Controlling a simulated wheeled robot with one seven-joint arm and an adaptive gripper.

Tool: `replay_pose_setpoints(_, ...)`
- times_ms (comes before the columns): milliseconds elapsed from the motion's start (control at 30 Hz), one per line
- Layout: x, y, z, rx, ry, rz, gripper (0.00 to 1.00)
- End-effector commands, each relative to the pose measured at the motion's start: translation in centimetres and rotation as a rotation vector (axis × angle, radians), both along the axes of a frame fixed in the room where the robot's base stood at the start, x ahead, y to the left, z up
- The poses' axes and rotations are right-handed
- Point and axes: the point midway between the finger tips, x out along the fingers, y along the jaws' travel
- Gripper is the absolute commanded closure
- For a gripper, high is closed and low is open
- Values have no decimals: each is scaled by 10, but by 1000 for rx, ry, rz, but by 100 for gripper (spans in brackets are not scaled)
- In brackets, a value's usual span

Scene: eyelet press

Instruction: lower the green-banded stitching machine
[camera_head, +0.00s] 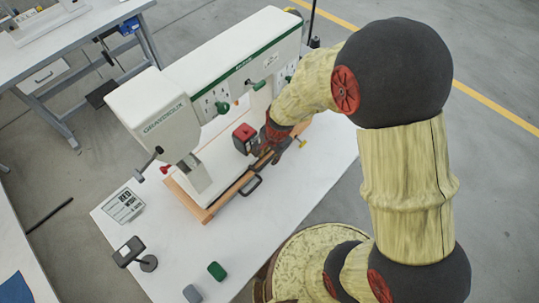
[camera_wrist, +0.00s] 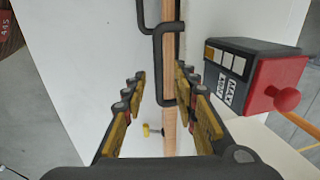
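The stitching machine (camera_head: 200,85), white with a green band and green knobs, stands on a wooden-edged base (camera_head: 205,214) on a white table in the head view. My gripper (camera_head: 262,162) is at the near long side of its base. In the wrist view my gripper (camera_wrist: 162,76) is open, with its fingers on either side of a dark bar handle (camera_wrist: 158,65) over the wooden strip (camera_wrist: 169,125). The fingers look apart from the handle. A dark handle (camera_head: 251,187) also shows beside the base in the head view. My arm hides part of the machine's right end.
A dark box with a red end (camera_head: 243,133) stands close to my gripper; it also shows in the wrist view (camera_wrist: 245,75). A small yellow-headed screw (camera_head: 301,143) sits nearby. A label card (camera_head: 122,206), a small stand (camera_head: 130,252) and green (camera_head: 216,271) and grey (camera_head: 192,293) blocks lie on the table.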

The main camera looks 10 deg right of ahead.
Motion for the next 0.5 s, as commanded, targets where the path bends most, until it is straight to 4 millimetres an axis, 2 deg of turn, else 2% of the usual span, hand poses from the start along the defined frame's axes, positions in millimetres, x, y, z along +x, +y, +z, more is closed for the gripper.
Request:
replay_pose_setpoints(133,1,0,3,0,-2,0,71)
replay_pose_setpoints(267,0,-1,17,1,-5,0,71)
replay_pose_setpoints(500,-8,-6,63,1,-6,-1,71)
